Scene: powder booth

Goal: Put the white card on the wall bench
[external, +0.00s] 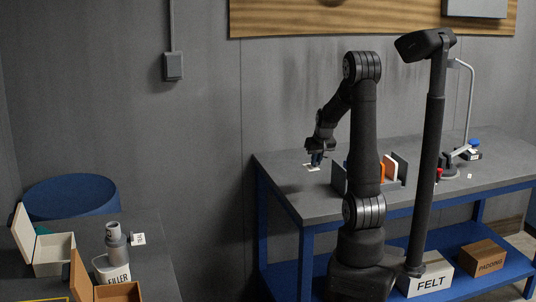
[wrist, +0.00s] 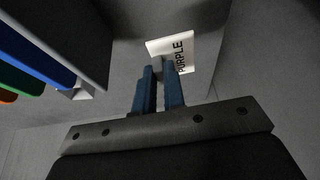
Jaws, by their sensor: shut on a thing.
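The white card (wrist: 185,42) shows dark lettering reading "PURPLE" in the wrist view. It is at the fingertips of my gripper (wrist: 160,78), whose blue fingers are shut on a small grey part at the card's edge. In the external view the card (external: 311,167) is a small pale patch at my gripper (external: 316,160), low over the left end of the grey-topped wall bench (external: 300,195). I cannot tell whether the card touches the bench top.
A rack (external: 401,167) with upright coloured panels stands just right of my gripper; blue, green and orange panels (wrist: 30,60) show in the wrist view. A stand (external: 466,110) is farther right. Boxes sit on the lower shelf. Another table (external: 165,250) at left holds open boxes.

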